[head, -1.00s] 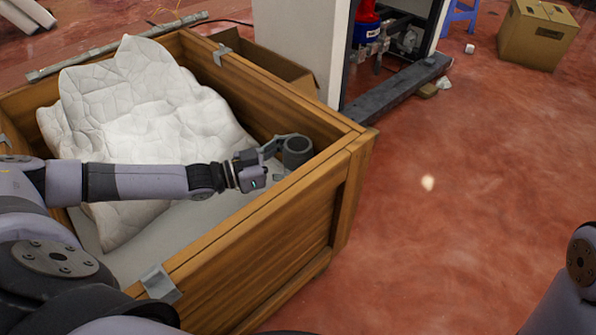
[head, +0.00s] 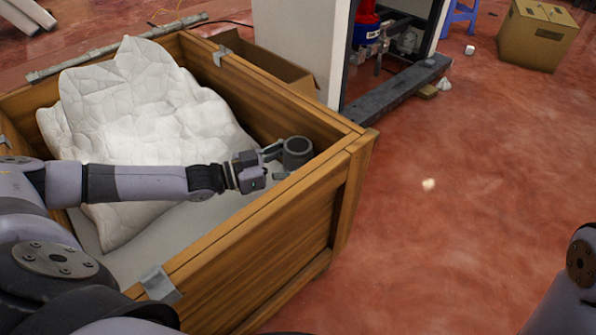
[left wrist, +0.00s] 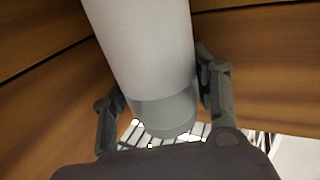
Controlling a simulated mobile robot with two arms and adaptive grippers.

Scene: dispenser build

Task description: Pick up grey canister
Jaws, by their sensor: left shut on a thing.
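The grey canister (head: 297,150) stands upright in the right corner of the wooden crate (head: 270,238). In the head view its round, dark-looking top shows just below the crate's rim. My left gripper (head: 285,156) is shut on the canister, with a finger on each side of it. In the left wrist view the canister (left wrist: 148,55) fills the middle as a pale grey cylinder between the two fingers of the left gripper (left wrist: 160,100). The canister's lower part is hidden in the head view. My right gripper is not in view; only part of my right arm shows at the right edge.
A crumpled white padded sheet (head: 140,110) fills much of the crate's left side. The crate's walls are close around the canister. A cardboard box (head: 538,35) stands far right, and a metal frame (head: 395,90) stands behind the crate. The red floor at right is mostly clear.

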